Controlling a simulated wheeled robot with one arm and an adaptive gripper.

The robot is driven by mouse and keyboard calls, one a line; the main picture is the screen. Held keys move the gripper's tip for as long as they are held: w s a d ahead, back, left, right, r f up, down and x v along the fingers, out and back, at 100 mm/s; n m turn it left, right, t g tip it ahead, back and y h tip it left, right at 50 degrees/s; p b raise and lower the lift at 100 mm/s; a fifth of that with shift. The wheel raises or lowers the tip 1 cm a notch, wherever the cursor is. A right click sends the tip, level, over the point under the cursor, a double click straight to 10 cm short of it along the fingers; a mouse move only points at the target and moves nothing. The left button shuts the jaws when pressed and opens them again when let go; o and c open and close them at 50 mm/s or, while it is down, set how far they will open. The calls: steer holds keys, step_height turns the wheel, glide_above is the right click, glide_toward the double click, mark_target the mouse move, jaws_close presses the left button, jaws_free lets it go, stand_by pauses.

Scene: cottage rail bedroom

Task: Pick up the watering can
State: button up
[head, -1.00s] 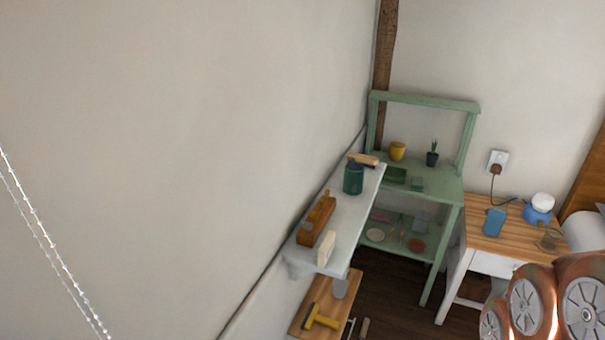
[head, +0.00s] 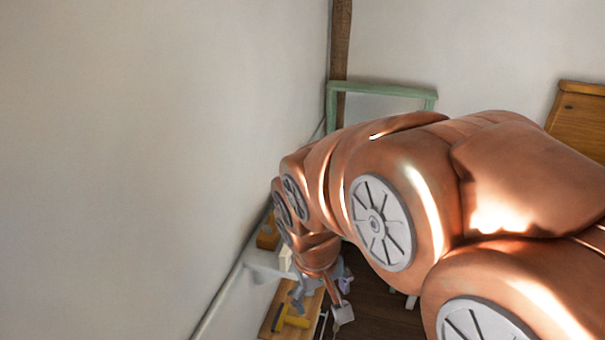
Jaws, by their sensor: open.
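No watering can can be made out in the head view now; my copper-coloured arm covers much of the middle and right. My gripper (head: 321,304) hangs low at the picture's bottom centre, its grey fingers apart and nothing seen between them. It is beside the white wall shelf and above or near a lower wooden surface (head: 270,323); the exact height cannot be told. A small pale grey-lilac thing (head: 347,280) shows partly behind the gripper, too hidden to name.
The white wall shelf (head: 262,262) holds a brown wooden object (head: 268,234) and a cream block (head: 285,257). A yellow-handled tool (head: 290,319) lies on the wooden surface. A green frame (head: 385,88) rises behind my arm. Dark floor (head: 385,310) shows to the right.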

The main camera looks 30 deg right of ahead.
steer(key=shift+o, duration=1.2)
steer(key=w+d+r+t+h, duration=0.1)
steer(key=w+d+r+t, duration=0.1)
steer(key=w+d, duration=0.6)
steer(key=w+d+r+m+t+h, duration=0.1)
steer(key=w+d+r+t+h, duration=0.1)
steer(key=w+d, duration=0.5)
steer(key=w, duration=0.2)
steer(key=shift+w+d+m+t+h+p, duration=0.3)
steer(key=shift+w+d, duration=0.05)
steer(key=shift+d, duration=0.05)
steer(key=w+d+n+t+y, duration=0.15)
steer(key=w+d+t, duration=0.45)
steer(key=w+d, duration=0.8)
steer(key=shift+w+a+f+n+t+y+p, duration=0.35)
steer(key=shift+w+f+y+p, duration=0.4)
steer(key=shift+w+f, duration=1)
steer(key=shift+w+a+f+n+t+y+p, duration=0.4)
steer(key=shift+w+f+y, duration=0.55)
steer(key=shift+w, duration=1.5)
steer(key=shift+w+a+f+n+t+y+p, duration=0.3)
steer(key=shift+w+f+n+y+p, duration=0.45)
steer(key=shift+w+f, duration=1)
steer(key=shift+w+d+r+m, duration=0.1)
steer(key=shift+w+r+m, duration=0.2)
steer(key=shift+r, duration=0.1)
steer(key=shift+c, duration=0.4)
steer(key=c, duration=1.5)
steer(key=shift+c, duration=0.3)
